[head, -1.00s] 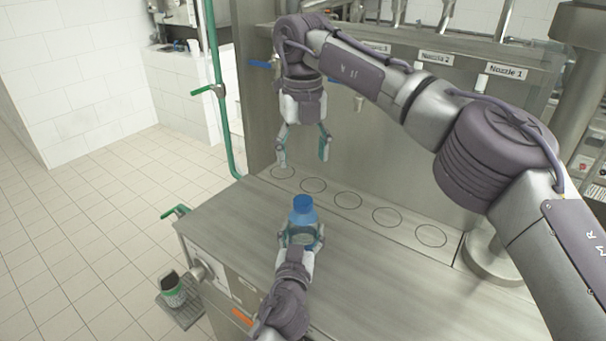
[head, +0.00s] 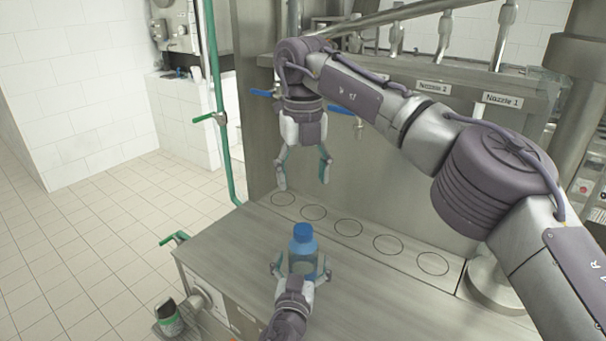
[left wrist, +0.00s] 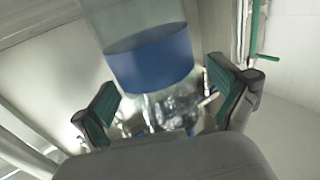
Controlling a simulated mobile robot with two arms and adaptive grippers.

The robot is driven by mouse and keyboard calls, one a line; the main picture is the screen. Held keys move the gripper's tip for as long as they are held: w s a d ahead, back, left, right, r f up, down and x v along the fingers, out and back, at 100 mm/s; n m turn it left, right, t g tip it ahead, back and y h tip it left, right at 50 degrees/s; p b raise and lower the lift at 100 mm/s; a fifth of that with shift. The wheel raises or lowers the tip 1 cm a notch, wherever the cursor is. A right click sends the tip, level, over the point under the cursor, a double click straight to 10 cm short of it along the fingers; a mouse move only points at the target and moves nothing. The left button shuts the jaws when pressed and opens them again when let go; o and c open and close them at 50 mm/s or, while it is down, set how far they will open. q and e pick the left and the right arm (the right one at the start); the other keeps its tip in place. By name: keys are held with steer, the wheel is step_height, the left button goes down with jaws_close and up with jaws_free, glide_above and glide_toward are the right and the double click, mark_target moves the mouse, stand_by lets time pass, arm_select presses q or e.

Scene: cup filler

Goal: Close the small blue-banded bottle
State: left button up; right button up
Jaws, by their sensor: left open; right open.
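The small bottle (head: 304,262) stands upright on the metal counter, clear with a blue top (head: 302,231). My left gripper (head: 302,268) is open on the near side of it, one finger to each side, with gaps between. In the left wrist view the bottle's clear wall and blue part (left wrist: 150,60) show between and beyond the open fingers (left wrist: 165,100); they do not grip it. Whether the blue top is a fully seated cap cannot be told. My right gripper (head: 303,180) is open and empty, pointing down above the back of the counter, beyond the bottle.
A row of marked circles (head: 348,228) runs along the back of the counter (head: 390,300), below nozzles and a metal wall. A green pipe (head: 222,120) stands at the left. A small bin (head: 168,314) is on the floor at lower left. The counter right of the bottle is clear.

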arm_select(q)
steer(key=s+a, duration=0.2)
steer(key=s, duration=0.9)
steer(key=shift+s, duration=0.4)
steer(key=shift+d, duration=0.1)
